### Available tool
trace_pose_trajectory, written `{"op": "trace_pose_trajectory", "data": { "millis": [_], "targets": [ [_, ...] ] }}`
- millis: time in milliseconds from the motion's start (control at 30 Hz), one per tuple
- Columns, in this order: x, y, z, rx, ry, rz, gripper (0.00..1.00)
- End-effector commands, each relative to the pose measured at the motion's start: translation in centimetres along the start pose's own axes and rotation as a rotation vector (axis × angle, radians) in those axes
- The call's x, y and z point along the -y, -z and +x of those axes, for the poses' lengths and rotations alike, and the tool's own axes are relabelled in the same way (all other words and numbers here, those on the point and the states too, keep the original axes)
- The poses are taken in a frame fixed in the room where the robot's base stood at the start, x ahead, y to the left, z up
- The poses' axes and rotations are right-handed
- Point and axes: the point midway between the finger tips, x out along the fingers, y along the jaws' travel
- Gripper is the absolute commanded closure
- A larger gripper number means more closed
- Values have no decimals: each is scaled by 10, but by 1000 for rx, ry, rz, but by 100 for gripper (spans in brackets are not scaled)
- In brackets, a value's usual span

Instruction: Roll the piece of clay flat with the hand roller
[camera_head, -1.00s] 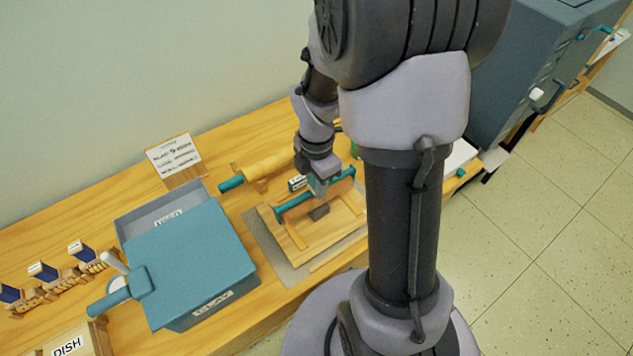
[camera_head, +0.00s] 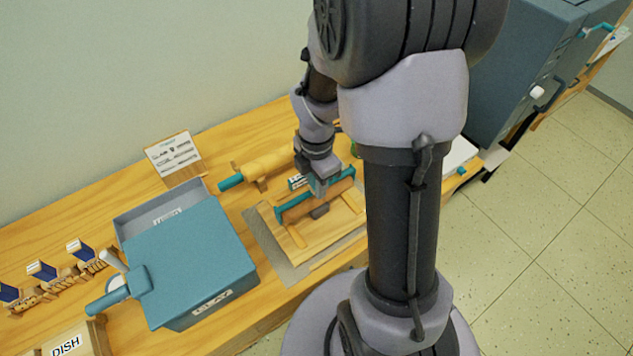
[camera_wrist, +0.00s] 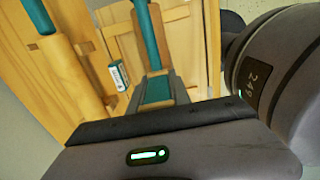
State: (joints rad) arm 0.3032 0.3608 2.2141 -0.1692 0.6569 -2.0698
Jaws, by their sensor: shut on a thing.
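The hand roller (camera_head: 335,196), a wooden cylinder in a teal frame, is over the wooden board (camera_head: 300,250). My gripper (camera_head: 318,190) is shut on its teal frame; the teal part also shows between my fingers in the wrist view (camera_wrist: 156,90). The clay does not show clearly in the wrist view.
A large rolling pin (camera_head: 265,168) with teal handles rests behind the board. A blue clay box (camera_head: 190,265) stands left, with a sign (camera_head: 172,153) behind it. A small green and white box (camera_wrist: 118,75) is near the gripper. A grey cabinet (camera_head: 515,75) stands right.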

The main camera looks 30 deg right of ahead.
Motion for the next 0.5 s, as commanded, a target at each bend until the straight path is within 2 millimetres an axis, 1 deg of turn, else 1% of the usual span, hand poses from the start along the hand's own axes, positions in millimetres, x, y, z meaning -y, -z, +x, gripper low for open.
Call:
{"op": "trace_pose_trajectory", "data": {
  "millis": [300,500],
  "targets": [
    [0,0,5,0,0,0,100],
    [0,0,4,0,0,0,100]
  ]
}}
